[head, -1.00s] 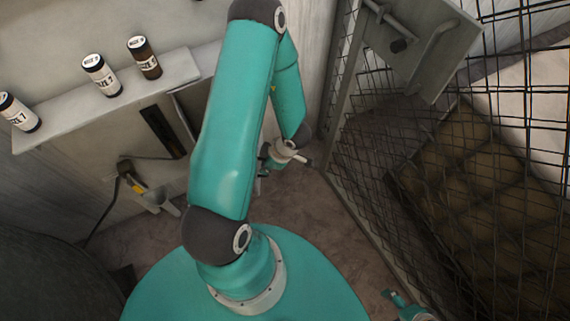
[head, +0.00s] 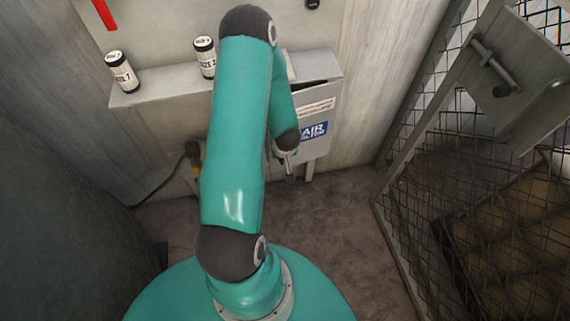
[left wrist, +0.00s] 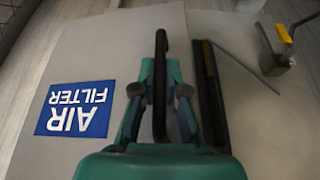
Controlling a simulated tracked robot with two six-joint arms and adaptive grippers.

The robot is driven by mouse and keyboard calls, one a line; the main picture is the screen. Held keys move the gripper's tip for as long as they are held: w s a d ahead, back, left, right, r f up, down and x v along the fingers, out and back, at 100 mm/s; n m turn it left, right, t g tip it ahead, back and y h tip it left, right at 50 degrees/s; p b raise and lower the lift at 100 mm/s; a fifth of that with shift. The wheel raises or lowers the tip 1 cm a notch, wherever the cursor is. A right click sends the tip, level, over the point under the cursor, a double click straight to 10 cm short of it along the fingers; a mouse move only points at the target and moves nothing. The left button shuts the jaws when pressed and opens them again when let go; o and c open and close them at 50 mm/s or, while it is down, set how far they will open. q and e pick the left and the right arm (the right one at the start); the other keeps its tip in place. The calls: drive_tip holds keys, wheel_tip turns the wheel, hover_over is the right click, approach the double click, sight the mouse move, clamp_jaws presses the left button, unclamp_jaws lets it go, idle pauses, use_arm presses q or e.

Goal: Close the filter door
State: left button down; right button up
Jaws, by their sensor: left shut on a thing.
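The filter door (head: 312,140) is a light grey panel with a blue "AIR FILTER" label, on a wall cabinet in the head view. A dark gap shows along its top edge, so it does not look flush. The door (left wrist: 55,70) fills the left of the left wrist view. There, my left gripper (left wrist: 160,92) is shut on a dark upright bar at the door's edge. A black slot (left wrist: 212,95) lies just right of it. In the head view my left gripper (head: 287,165) is small and partly hidden behind my arm. My right gripper is not in view.
Two labelled canisters (head: 121,71) (head: 205,57) stand on the cabinet's top ledge. A wire mesh gate (head: 455,170) stands at the right. A yellow-handled fitting (left wrist: 283,34) is at the upper right of the left wrist view. Floor (head: 340,220) is clear between cabinet and gate.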

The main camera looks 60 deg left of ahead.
use_arm(q)
drive_tip(key=shift+s+a+f+m+t, duration=0.1)
drive_tip(key=shift+a+m+t, duration=0.1)
drive_tip(key=shift+a+m, duration=0.55)
drive_tip(key=shift+s+a+m+t, duration=0.1)
drive_tip(key=shift+a+m+t, duration=0.15)
drive_tip(key=shift+a, duration=0.9)
drive_tip(key=c, duration=1.2)
unclamp_jaws()
drive_tip(key=shift+a, duration=0.1)
drive_tip(key=v, duration=1.2)
